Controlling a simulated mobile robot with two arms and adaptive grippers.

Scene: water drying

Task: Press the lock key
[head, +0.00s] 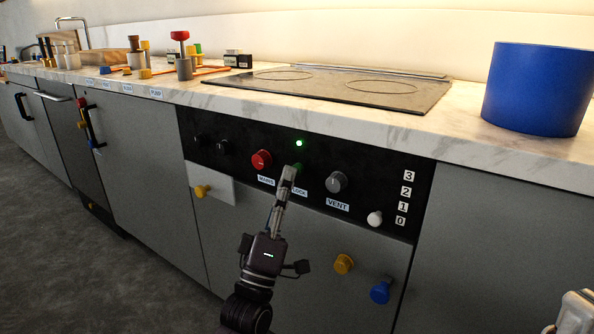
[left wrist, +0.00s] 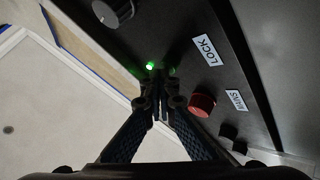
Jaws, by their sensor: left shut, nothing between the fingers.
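The lock key, a green button (head: 298,166), sits on the black control panel (head: 360,164) just above the LOCK label (head: 300,191). It is mostly hidden behind my left gripper (head: 289,172), which is shut and empty with its tips at the key. I cannot tell whether they touch. A lit green lamp (head: 299,142) is directly above the key. In the left wrist view, the closed fingertips (left wrist: 158,80) are beside the dark green key (left wrist: 172,71) and the bright lamp (left wrist: 151,66). The LOCK label (left wrist: 206,50) also shows there.
A red knob (head: 261,160) is left of the key and a grey VENT knob (head: 336,182) right of it. A white slider knob (head: 375,218) is further right. Yellow (head: 344,264) and blue (head: 381,291) knobs protrude below. The marble counter (head: 300,112) overhangs above.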

